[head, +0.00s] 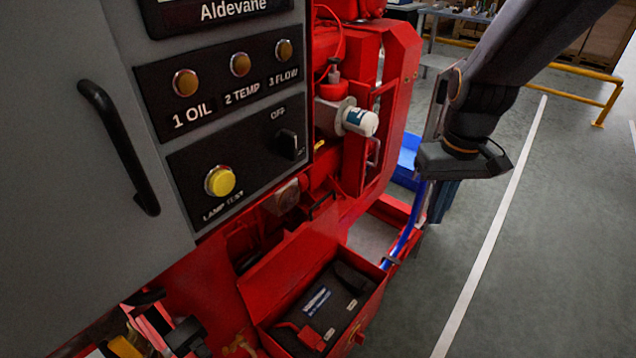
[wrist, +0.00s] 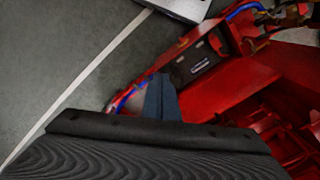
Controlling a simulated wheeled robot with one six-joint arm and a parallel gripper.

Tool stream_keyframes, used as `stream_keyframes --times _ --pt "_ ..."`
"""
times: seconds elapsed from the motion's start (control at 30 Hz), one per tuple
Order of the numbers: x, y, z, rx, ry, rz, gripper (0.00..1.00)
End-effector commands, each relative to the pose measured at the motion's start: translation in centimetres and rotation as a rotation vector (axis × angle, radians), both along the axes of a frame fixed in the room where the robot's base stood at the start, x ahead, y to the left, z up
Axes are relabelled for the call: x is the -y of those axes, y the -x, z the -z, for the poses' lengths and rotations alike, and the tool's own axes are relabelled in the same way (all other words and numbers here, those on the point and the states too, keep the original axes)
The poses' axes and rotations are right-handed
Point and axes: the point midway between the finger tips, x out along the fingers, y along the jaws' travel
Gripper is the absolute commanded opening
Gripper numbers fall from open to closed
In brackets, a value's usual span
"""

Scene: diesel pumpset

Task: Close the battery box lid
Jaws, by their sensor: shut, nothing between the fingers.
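The red battery box (head: 368,318) stands open low on the pumpset, with a dark battery (head: 322,305) inside. Its red lid (head: 290,268) is raised and leans back on the cabinet side. In the wrist view the battery (wrist: 198,62) shows in the box beyond my fingers, with the red lid (wrist: 228,90) next to it. My gripper (head: 441,208) hangs fingers down, right of the box and apart from it. In the wrist view its blue-grey fingers (wrist: 161,88) are together and hold nothing.
A grey control cabinet (head: 85,200) with a black handle stands left of the box. A blue hose (head: 403,240) runs right of the box, near my gripper. A blue bin (head: 405,160) sits behind. The floor on the right is clear, with a white line.

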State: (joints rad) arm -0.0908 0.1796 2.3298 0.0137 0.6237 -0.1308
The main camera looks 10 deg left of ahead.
Motion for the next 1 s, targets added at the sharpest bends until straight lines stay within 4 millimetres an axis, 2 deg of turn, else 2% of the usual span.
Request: stream_keyframes --times 0.03,0.2,0.4,0.5,0.7,0.83,1.0 --pt "-1.5 -2.2 -0.3 -0.001 0.0 -0.06 0.0" --pt "-6.7 -8.9 -0.1 0.005 -0.004 -0.265 0.0" --pt "-14.0 -15.3 1.3 0.014 -0.007 -0.504 0.0" --pt "-17.6 -17.5 2.4 0.018 -0.009 -0.612 0.0" --pt "-23.1 -20.1 4.2 0.027 -0.011 -0.767 0.0" --pt "-24.7 -20.6 4.9 0.029 -0.013 -0.815 0.0" --pt "-25.2 -20.8 6.0 0.028 -0.012 -0.829 0.0"
